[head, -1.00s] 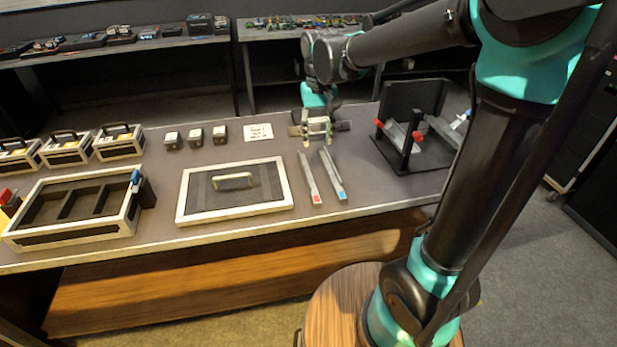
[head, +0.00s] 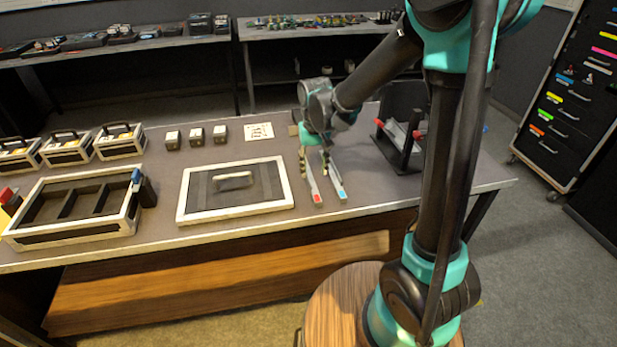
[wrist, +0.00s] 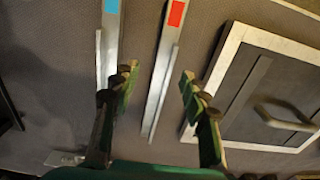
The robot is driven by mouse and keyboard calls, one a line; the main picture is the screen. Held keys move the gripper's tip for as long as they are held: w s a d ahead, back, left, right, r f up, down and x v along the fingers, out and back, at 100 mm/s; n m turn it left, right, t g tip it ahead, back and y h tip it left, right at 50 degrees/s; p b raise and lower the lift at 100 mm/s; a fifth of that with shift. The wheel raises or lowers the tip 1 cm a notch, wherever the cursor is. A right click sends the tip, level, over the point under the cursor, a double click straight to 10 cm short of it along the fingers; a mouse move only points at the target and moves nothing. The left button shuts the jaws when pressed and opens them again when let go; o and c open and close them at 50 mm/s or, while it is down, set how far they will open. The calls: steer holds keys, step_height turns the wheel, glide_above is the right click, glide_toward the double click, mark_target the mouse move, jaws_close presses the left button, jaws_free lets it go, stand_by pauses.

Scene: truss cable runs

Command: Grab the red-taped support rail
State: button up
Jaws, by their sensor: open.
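The red-taped support rail (head: 312,186) lies flat on the workbench, a slim grey bar with red tape at its near end. In the wrist view the red-taped rail (wrist: 162,62) runs between my two spread fingers, closer to the left fingertip. My gripper (head: 314,164) points down over the far part of the rails; it also shows in the wrist view (wrist: 158,74), open and empty. A blue-taped rail (head: 336,181) lies parallel on the right; in the wrist view this blue-taped rail (wrist: 110,38) is partly hidden by the left finger. I cannot tell the fingers' height above the bench.
A framed panel with a handle (head: 187,201) lies left of the rails.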

mark_target(312, 183)
steer(key=shift+w+a+f, duration=0.1)
steer(key=shift+a+f, duration=0.1)
steer(key=shift+f, duration=1.05)
steer(key=shift+w+a+f, duration=0.1)
steer(key=shift+a+f, duration=0.05)
steer(key=shift+f, duration=1.05)
jaws_close()
